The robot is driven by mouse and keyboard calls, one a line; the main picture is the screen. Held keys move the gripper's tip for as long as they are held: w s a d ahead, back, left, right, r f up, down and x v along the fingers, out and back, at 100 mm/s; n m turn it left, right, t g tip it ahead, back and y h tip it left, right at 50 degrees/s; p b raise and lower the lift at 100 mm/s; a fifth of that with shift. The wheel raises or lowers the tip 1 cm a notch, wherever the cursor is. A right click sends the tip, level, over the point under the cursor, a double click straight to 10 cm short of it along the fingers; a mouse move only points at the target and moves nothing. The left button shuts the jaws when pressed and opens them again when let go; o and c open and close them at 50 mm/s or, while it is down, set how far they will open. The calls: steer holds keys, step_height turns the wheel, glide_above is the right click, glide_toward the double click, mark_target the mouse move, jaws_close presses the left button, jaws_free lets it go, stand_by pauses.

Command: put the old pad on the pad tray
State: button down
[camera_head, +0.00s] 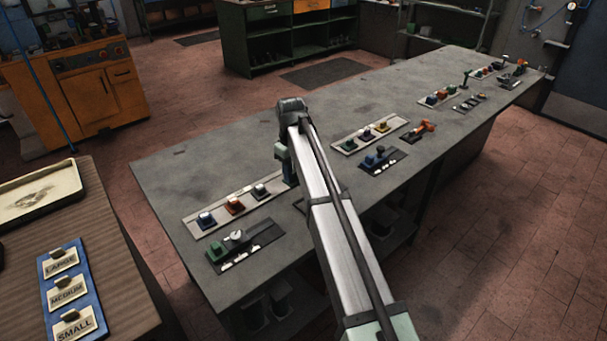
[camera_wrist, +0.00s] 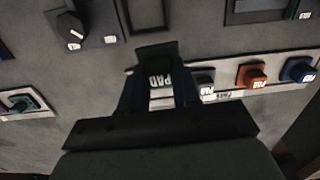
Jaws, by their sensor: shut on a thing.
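My gripper (camera_wrist: 160,88) is shut on a dark pad (camera_wrist: 157,56) in the wrist view; white "PAD" lettering shows between the fingers. In the head view my gripper (camera_head: 289,178) is at the right end of a light strip tray (camera_head: 221,212), partly hidden by my arm. The tray also shows in the wrist view (camera_wrist: 222,90), holding a grey block (camera_wrist: 203,82), an orange-red block (camera_wrist: 250,73) and a blue block (camera_wrist: 297,68). The held pad is beside the grey block. I cannot tell whether it touches the tray. An empty dark square frame (camera_wrist: 147,14) lies beyond it.
A dark plate with a green-ended device (camera_head: 245,245) lies in front of the strip tray. Similar trays and devices (camera_head: 370,135) stand farther along the grey bench (camera_head: 230,130). A wooden table at left has a blue size board (camera_head: 65,290). The bench's back side is clear.

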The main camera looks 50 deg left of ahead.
steer(key=w+a+f, duration=0.1)
steer(key=w+a, duration=0.2)
steer(key=a, duration=0.5)
steer(key=shift+f, duration=2.55)
steer(key=shift+f, duration=0.3)
steer(key=c, duration=0.7)
jaws_free()
steer(key=shift+c, duration=0.2)
step_height(320, 180, up, 14)
steer(key=shift+f, duration=0.1)
